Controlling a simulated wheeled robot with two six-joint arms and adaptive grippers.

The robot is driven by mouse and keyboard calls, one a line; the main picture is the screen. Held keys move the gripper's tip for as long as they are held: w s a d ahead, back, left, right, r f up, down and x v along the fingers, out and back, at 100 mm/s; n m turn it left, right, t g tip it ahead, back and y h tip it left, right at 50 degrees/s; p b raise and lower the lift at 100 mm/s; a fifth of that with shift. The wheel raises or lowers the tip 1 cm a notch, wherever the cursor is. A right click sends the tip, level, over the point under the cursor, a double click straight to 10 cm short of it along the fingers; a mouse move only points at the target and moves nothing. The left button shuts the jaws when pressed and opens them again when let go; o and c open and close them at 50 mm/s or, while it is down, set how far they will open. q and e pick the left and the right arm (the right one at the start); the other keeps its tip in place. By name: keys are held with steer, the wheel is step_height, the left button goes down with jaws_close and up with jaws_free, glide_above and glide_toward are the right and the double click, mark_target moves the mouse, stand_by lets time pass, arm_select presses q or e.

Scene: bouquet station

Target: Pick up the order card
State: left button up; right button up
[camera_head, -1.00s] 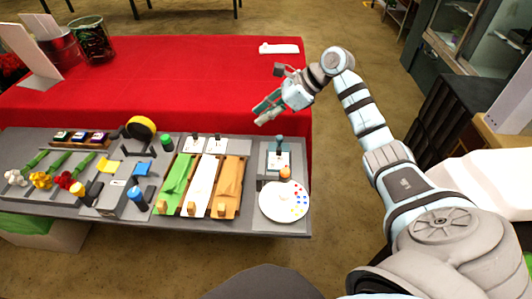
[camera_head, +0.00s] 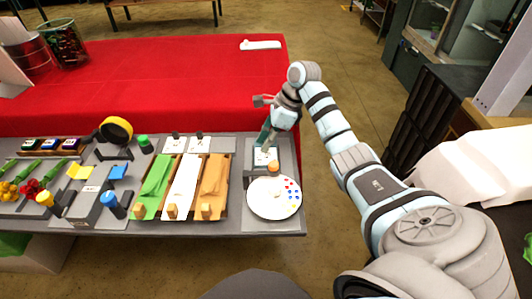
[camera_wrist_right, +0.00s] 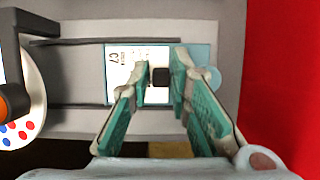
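The order card (camera_wrist_right: 125,72) is white with dark print and a teal border in the right wrist view, with a small black block (camera_wrist_right: 160,77) at its edge. In the head view the card (camera_head: 265,156) shows on the grey station at the right end, partly covered by my right gripper (camera_head: 267,138). In the wrist view my right gripper (camera_wrist_right: 162,88) is open, its teal-padded fingers on either side of the black block. Whether the fingers touch it I cannot tell. My left gripper is not in view.
A white paint palette (camera_head: 274,198) and an orange-topped item (camera_head: 273,168) stand just in front of the card. Green, white and orange wraps (camera_head: 195,187) lie to its left. The red-covered table (camera_head: 150,85) behind is mostly clear.

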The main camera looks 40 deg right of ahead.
jaws_close()
steer(key=shift+r, duration=0.1)
